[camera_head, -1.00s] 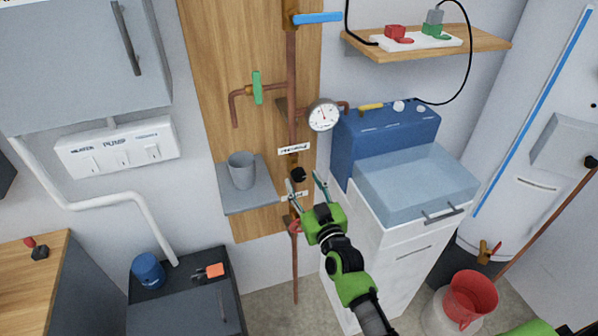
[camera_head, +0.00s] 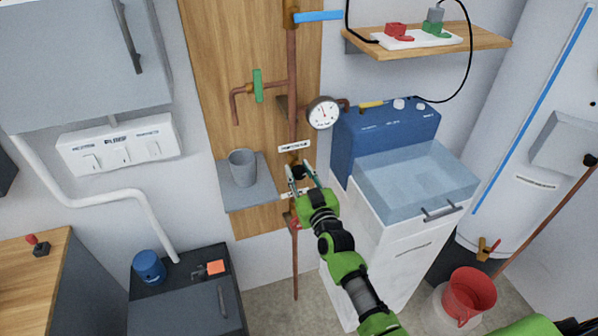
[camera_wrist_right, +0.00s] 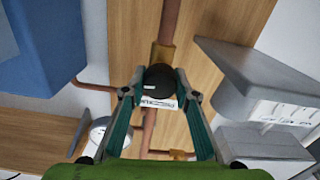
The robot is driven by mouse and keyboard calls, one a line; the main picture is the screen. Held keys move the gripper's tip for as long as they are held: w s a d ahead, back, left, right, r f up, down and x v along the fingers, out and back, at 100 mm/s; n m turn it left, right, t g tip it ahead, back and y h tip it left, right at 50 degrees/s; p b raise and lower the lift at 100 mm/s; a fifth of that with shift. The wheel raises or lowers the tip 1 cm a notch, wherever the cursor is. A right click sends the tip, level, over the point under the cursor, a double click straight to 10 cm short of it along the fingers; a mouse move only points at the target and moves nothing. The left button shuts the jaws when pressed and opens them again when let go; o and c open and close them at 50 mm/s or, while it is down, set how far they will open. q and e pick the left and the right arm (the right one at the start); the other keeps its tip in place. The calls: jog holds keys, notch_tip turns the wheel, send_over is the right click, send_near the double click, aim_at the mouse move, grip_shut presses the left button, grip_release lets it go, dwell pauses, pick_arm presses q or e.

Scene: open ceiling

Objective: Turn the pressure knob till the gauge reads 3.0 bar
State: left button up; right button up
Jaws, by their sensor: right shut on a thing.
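The black pressure knob (camera_head: 297,171) sits on the vertical copper pipe, under a small white label (camera_head: 294,146). In the right wrist view the knob (camera_wrist_right: 159,83) is between the fingertips. My right gripper (camera_head: 302,174) is shut on the knob, with one finger on either side; it also shows in the right wrist view (camera_wrist_right: 158,88). The round white gauge (camera_head: 323,113) is above and to the right of the knob; its needle is too small to read. In the right wrist view the gauge (camera_wrist_right: 100,130) is partly hidden by a finger. My left gripper is not seen.
A grey shelf with a grey cup (camera_head: 243,168) is left of the pipe. A blue box (camera_head: 385,135) and a white cabinet with a basin (camera_head: 415,180) stand close on the right. A green-handled tap (camera_head: 257,86) is at upper left.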

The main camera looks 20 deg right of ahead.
jog(key=m, duration=0.5)
jog(key=shift+d, duration=0.1)
jog(key=o, duration=1.1)
jog(key=shift+s, duration=0.15)
jog(key=s, duration=1.1)
jog(key=shift+s+d, duration=0.2)
jog(key=shift+s, duration=0.15)
